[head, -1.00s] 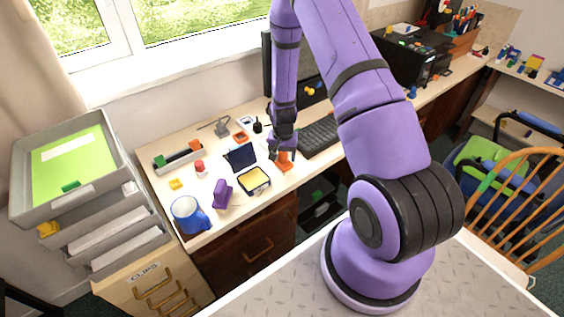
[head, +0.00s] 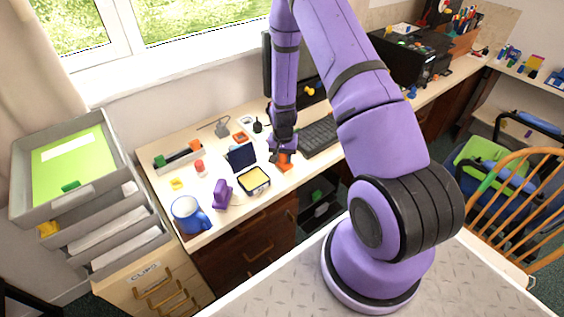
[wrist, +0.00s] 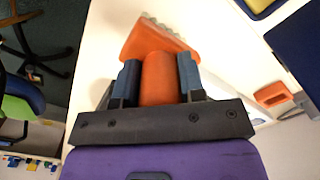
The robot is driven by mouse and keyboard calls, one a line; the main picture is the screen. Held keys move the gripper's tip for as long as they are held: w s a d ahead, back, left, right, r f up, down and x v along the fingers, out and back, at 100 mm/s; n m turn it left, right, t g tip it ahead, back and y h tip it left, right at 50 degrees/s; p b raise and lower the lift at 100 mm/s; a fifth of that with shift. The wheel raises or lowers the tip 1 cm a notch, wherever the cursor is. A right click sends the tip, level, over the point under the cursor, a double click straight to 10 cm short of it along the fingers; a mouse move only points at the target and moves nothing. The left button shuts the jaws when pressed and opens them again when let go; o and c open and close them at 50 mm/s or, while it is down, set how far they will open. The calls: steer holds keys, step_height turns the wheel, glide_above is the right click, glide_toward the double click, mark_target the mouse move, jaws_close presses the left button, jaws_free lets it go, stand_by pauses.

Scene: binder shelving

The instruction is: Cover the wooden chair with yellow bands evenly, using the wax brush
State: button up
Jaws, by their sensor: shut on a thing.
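My gripper (wrist: 160,82) is shut on the handle of an orange brush (wrist: 158,70), whose pale bristles point away from me in the wrist view. In the head view the brush (head: 284,161) is at the desk top, below my gripper (head: 282,152); I cannot tell if it touches the desk. An open tin of yellow wax (head: 255,180) lies to its left, with a dark blue lid (head: 241,157) behind it. The wooden chair (head: 515,190), with a spindle back, stands at the far right, partly cut off by the frame. No yellow bands can be made out on it.
The desk (head: 225,225) also holds a blue mug (head: 187,214), a purple object (head: 222,194), a keyboard (head: 320,137) and small items. Grey trays (head: 68,205) stand at left. A blue and green bag (head: 480,160) is beside the chair.

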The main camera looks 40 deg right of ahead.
steer(key=shift+r, duration=2.55)
steer(key=shift+r, duration=0.1)
step_height(320, 180, up, 10)
steer(key=s+a, duration=0.3)
steer(key=s, duration=0.8)
steer(key=shift+s+a, duration=0.2)
steer(key=shift+s, duration=0.1)
stand_by(0.8)
